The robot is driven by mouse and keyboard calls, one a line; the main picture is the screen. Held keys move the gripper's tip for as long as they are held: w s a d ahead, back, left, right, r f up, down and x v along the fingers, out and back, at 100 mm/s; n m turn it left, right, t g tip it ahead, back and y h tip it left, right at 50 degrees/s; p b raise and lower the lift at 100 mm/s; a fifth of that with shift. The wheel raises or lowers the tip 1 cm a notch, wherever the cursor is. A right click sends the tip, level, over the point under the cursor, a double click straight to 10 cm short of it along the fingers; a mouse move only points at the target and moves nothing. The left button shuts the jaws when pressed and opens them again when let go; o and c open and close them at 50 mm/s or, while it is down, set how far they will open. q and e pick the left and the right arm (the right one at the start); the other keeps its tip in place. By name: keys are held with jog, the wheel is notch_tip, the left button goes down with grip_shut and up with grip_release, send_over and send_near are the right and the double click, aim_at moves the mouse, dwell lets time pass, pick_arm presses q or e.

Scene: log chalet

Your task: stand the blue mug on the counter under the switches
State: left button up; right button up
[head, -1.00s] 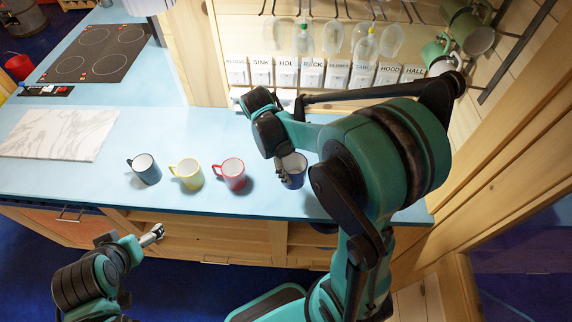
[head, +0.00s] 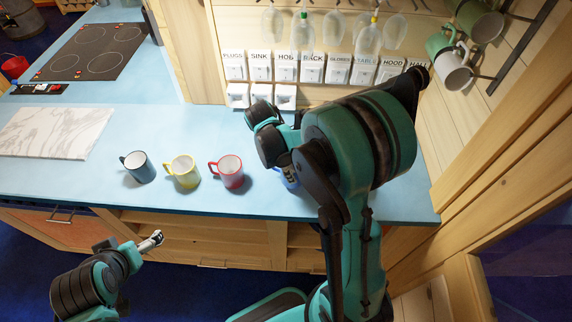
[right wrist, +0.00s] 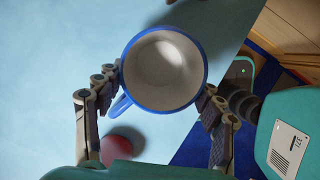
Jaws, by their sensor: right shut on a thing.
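The blue mug (right wrist: 165,105) is upright between the fingers of my right gripper (right wrist: 158,84), its rim and empty inside facing the wrist camera. The fingers press on its opposite sides and its handle points down-left. In the head view the blue mug (head: 290,180) is mostly hidden by my right arm, near the counter's front part. I cannot tell whether its base touches the counter (head: 195,130). The labelled switches (head: 311,72) run along the back wall. My left gripper (head: 151,241) is low in front of the counter; its fingers are too small to judge.
Dark blue-grey (head: 138,168), yellow (head: 183,172) and red (head: 230,172) mugs stand left of my right gripper. A marble board (head: 55,132) and hob (head: 95,52) lie further left. White sockets (head: 238,95) sit below the switches.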

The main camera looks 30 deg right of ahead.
jog(key=shift+f+b, duration=0.3)
jog(key=shift+f, duration=0.5)
jog(key=shift+f+b, duration=0.6)
jog(key=shift+f, duration=0.05)
jog(key=o, duration=1.5)
jog(key=shift+r, duration=0.1)
jog(key=shift+a+r, duration=0.15)
jog(key=shift+r, duration=0.15)
jog(key=v, duration=1.1)
jog(key=shift+r, duration=0.2)
jog(key=shift+a, duration=0.15)
